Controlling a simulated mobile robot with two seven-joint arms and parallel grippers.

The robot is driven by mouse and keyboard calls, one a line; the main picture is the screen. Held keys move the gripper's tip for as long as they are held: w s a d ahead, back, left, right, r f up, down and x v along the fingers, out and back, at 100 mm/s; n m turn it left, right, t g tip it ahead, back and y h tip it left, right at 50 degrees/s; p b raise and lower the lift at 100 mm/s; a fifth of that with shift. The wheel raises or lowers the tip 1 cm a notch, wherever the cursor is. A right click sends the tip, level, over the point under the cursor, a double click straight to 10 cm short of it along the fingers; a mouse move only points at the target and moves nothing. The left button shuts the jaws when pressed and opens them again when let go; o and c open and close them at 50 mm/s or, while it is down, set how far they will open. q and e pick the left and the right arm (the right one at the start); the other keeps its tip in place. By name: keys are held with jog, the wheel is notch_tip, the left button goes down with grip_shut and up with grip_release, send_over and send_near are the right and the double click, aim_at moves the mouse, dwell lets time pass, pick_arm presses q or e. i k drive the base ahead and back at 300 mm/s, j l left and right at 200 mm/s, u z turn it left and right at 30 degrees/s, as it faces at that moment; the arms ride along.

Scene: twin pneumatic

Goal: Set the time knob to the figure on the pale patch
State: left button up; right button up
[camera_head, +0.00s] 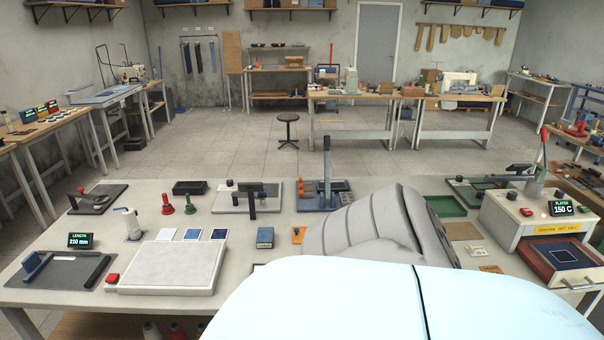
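Three small patches lie in a row on the table behind a white slab: a pale one (167,234) at the left, a mid-blue one (192,234) and a dark blue one (218,234). Any figure on the pale patch is too small to read. A press (500,212) stands at the right, its display reading "PLATEN 150 C". A dark knob (511,195) sits on its top; I cannot tell whether it is the time knob, and its setting is unreadable. A small blue box (265,237) stands mid-table. Neither gripper shows.
My own body parts cover the front middle and right of the table (140,306). The white slab (165,268) has a red button at its left. A "LENGTH 210 mm" display (80,240) stands farther left. The press's drawer (562,258) is out. Lever tools (327,185) stand behind.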

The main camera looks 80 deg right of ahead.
aim_at(512, 195)
jog(key=z, duration=4)
